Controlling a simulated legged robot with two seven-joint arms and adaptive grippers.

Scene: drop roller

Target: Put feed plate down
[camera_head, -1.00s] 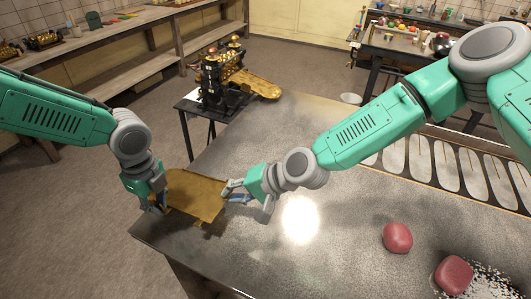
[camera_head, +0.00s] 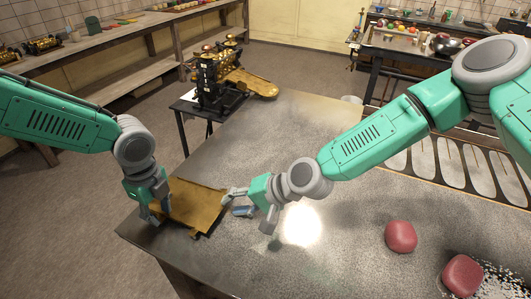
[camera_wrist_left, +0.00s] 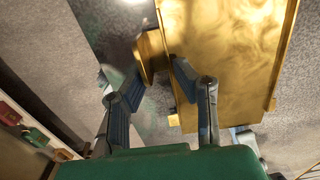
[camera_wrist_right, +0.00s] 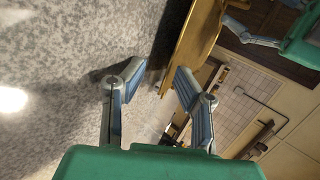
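The feed plate (camera_head: 195,203) is a flat golden plate at the left end of the grey metal table (camera_head: 330,232). It appears to lie on the tabletop, though any small gap under it is hard to judge. My left gripper (camera_head: 158,212) is at its left edge. In the left wrist view its fingers (camera_wrist_left: 155,80) are apart, with a small golden tab of the plate (camera_wrist_left: 235,60) just beyond the gap. My right gripper (camera_head: 252,213) is open beside the plate's right edge. In the right wrist view its fingers (camera_wrist_right: 160,75) are spread and empty, with the plate edge (camera_wrist_right: 197,40) beside one finger.
The roller machine (camera_head: 217,78) with another golden plate (camera_head: 252,83) stands on a small stand behind the table. Two red lumps (camera_head: 400,236) (camera_head: 463,275) and white-and-black specks lie at the right. A moulded tray (camera_head: 455,165) lines the far side. The table's middle is clear.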

